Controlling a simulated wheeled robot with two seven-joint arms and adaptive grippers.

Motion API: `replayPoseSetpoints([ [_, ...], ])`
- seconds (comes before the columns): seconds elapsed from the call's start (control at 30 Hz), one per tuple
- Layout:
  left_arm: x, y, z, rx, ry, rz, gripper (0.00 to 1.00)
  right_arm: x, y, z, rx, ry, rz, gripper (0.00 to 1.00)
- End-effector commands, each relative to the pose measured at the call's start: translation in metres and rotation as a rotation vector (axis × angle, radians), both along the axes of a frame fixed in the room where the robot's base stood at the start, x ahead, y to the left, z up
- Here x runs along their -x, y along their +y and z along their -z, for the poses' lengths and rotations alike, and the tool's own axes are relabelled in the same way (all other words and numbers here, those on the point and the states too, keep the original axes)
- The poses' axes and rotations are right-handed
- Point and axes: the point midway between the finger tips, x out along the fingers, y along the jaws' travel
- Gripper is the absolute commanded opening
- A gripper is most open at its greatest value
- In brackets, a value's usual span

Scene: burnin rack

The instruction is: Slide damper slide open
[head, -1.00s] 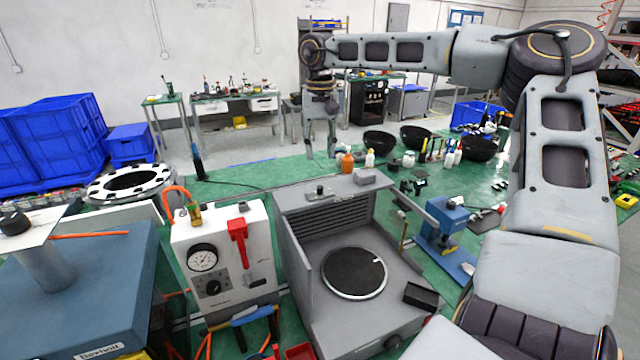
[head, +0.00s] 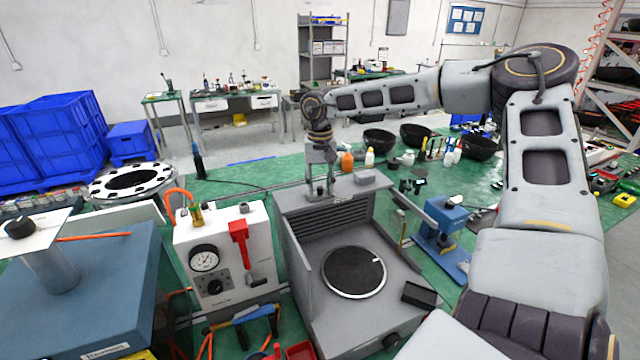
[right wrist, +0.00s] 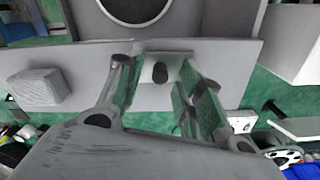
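The damper slide is a light plate with a small dark knob (right wrist: 160,73) on the top ledge of the grey bench unit (head: 278,200). My right gripper (head: 320,188) has come down from above to this ledge, and in the head view it largely hides the knob. In the right wrist view my right gripper (right wrist: 160,78) is open, with one finger on each side of the knob. No firm contact with the knob shows. My left gripper is not in view.
A grey block (head: 362,178) sits on the same ledge, to the right of my gripper. A white gauge box with a red lever (head: 238,240) stands to the left. A blue press-like tool (head: 445,225) stands to the right. A round dark plate (head: 353,272) lies in front.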

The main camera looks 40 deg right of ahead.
Motion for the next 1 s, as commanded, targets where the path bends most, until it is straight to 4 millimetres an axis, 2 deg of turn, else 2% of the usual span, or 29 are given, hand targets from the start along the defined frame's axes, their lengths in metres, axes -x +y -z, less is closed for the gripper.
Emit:
replayPoseSetpoints([
  [0.3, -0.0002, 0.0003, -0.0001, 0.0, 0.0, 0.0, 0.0, 0.0001, 0.0, 0.002, 0.0, 0.0, 0.0, 0.37],
  [0.6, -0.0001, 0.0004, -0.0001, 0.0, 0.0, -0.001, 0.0, 0.0001, -0.0001, 0.0019, 0.0, 0.0, 0.0, 0.0],
  [1.0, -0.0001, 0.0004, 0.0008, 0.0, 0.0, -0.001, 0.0, -0.0002, -0.0001, 0.0017, 0.001, -0.001, 0.0, 0.0],
])
